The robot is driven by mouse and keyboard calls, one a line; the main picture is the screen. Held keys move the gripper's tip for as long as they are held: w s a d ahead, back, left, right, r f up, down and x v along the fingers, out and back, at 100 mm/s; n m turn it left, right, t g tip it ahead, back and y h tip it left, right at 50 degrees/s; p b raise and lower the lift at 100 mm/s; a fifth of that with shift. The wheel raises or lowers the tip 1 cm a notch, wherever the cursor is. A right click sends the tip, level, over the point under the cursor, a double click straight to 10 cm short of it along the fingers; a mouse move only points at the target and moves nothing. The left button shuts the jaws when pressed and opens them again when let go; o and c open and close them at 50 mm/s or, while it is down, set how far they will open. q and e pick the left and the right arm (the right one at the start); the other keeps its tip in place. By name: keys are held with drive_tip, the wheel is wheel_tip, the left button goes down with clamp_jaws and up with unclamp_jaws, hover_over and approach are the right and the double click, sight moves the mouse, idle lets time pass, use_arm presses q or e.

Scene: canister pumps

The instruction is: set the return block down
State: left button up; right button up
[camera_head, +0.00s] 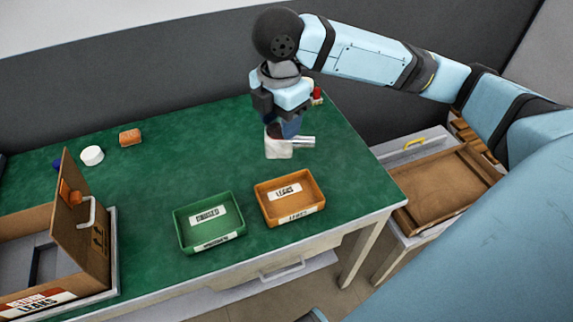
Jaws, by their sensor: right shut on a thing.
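My right gripper (279,127) points down over the back right part of the green table top (185,165). It is shut on the return block (279,151), whose white lower part shows below the fingers. A dark blue part and a short silver cylinder (303,142) show beside it at the right; I cannot tell whether they belong to it. The gripper hides the block's upper part. The block is at or close to the table top; contact is not clear. My left gripper is not in view.
An orange tray (319,211) labelled LEAKS and a green tray (180,233) stand in front. An open cardboard box (92,265) is at left. A white round thing (92,155), an orange block (130,137) and a red-topped thing (317,95) stand behind. The middle of the table is clear.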

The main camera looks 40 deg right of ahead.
wheel_tip(320, 180, down, 19)
drive_tip(key=b, duration=0.3)
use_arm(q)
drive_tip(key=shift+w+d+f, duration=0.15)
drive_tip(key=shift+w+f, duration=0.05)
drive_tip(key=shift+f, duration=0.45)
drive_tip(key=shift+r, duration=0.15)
use_arm(e)
drive_tip(key=o, duration=1.1)
drive_tip(key=shift+f, duration=0.1)
drive_tip(key=shift+o, duration=0.2)
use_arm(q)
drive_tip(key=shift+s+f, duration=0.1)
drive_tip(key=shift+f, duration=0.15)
